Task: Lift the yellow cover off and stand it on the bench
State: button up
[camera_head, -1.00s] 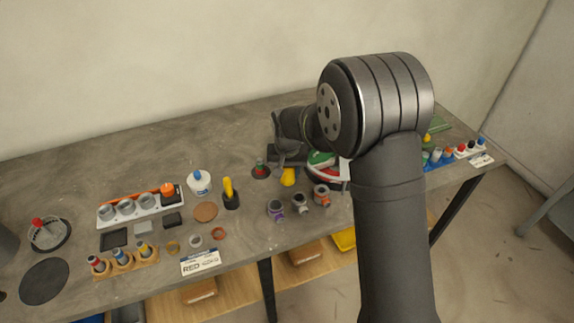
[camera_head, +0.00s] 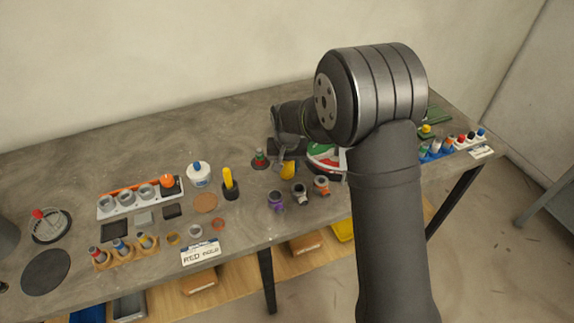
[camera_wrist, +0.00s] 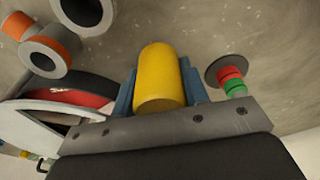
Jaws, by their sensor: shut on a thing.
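The yellow cover (camera_wrist: 160,78), a rounded cylinder, is between the two blue fingers of my gripper (camera_wrist: 163,88) in the wrist view. My gripper is shut on it. In the head view, the cover (camera_head: 288,171) shows just below my wrist, over the bench (camera_head: 130,167). I cannot tell whether its lower end touches the bench. A red and green stack on a dark round base (camera_head: 259,158) stands uncovered, just left of my gripper. In the wrist view, this stack (camera_wrist: 231,82) is right of the cover, apart from it.
A red, green and white round thing (camera_head: 324,155) lies close to the right of my gripper. Several grey collared parts (camera_head: 300,194) stand in front. A black holder with a yellow handle (camera_head: 230,186) and a blue-topped white tub (camera_head: 198,175) stand left. The bench behind is clear.

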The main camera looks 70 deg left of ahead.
jog(key=shift+f, duration=0.25)
jog(key=shift+f, duration=0.2)
dwell(0.5)
jog(key=o, duration=1.2)
jog(key=shift+r, duration=0.75)
jog(key=shift+r, duration=3.5)
